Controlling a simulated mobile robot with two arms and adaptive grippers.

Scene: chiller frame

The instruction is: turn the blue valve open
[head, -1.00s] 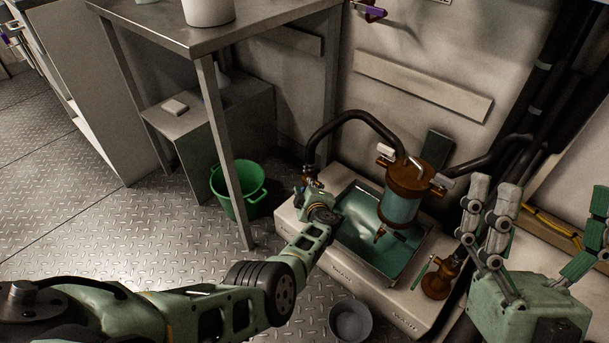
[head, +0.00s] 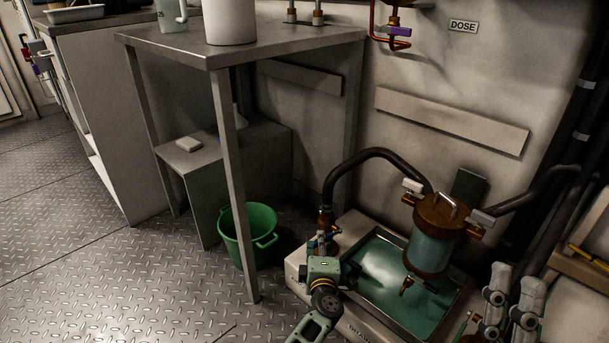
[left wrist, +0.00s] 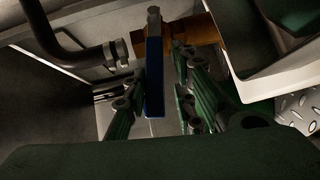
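The blue valve lever (left wrist: 154,75) hangs down from a brass pipe body (left wrist: 200,30) in the left wrist view. My left gripper (left wrist: 158,92) has its green and grey fingers on both sides of the lever, with a gap at the right; it looks open. In the head view my left gripper (head: 325,268) is at the left corner of the basin unit, by the brass fitting (head: 325,217) under the black hose. It hides most of the valve there. My right gripper (head: 512,305) is at the bottom right, partly cut off, its fingers raised, apart and empty.
A basin (head: 455,305) of green liquid lies under a brass-capped cylinder (head: 435,235) with hoses. A green bucket (head: 250,235) and a metal table leg (head: 238,190) stand close at the left. The tread-plate floor (head: 130,290) is clear further left.

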